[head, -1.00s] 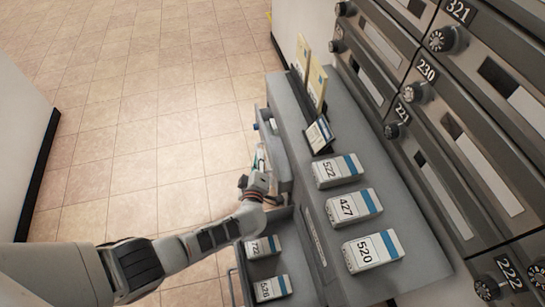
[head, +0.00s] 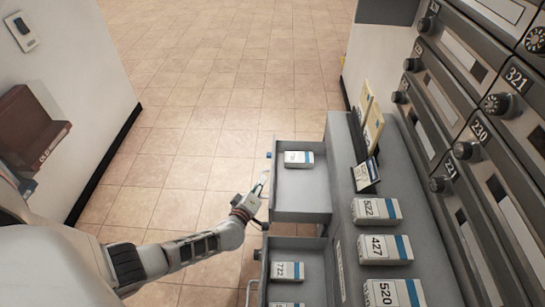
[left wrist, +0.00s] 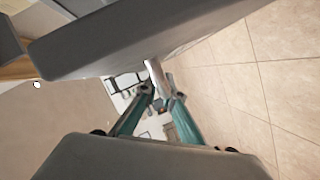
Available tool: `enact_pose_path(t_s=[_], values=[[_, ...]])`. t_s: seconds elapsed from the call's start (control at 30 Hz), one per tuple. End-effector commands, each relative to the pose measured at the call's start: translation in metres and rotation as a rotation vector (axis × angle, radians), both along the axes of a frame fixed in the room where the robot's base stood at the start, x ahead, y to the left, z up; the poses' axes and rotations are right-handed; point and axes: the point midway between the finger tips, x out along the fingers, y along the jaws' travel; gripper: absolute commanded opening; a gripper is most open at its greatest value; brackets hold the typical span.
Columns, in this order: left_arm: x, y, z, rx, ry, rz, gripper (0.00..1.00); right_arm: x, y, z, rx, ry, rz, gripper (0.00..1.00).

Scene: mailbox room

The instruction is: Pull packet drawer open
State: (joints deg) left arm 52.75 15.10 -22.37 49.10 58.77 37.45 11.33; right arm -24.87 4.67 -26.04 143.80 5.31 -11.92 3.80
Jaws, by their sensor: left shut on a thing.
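The far grey drawer (head: 303,193) stands pulled out from the left side of the long grey cabinet, with a white packet with a blue band (head: 298,158) lying inside. My left gripper (head: 264,182) is at the front face of this drawer, on its outer side. In the left wrist view, its teal fingers (left wrist: 159,92) close on a pale metal handle (left wrist: 159,75) that sticks out from a grey panel. My right gripper is in neither view.
A nearer drawer (head: 300,246) is also open, holding packets such as one marked 722 (head: 288,271). Packets 522 (head: 376,211), 427 (head: 385,248) and 520 (head: 395,293) stand on the cabinet top (head: 345,190). Numbered mailboxes line the right; tiled floor (head: 215,85) is clear.

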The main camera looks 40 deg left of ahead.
Motion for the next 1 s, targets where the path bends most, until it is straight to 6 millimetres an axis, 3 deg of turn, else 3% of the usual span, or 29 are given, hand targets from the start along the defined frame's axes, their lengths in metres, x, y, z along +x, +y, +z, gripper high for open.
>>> enact_pose_path(t_s=[0.53, 0.6, 1.0], values=[[-0.0052, 0.0079, -0.0007, 0.001, 0.002, -0.004, 0.0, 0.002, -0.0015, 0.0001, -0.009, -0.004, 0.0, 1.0], [-0.0052, 0.0079, -0.0007, 0.001, 0.002, -0.004, 0.15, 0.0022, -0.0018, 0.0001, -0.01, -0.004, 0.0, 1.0], [-0.0082, 0.0067, -0.0002, -0.001, 0.001, -0.002, 0.15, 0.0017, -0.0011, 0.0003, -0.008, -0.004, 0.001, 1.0]])
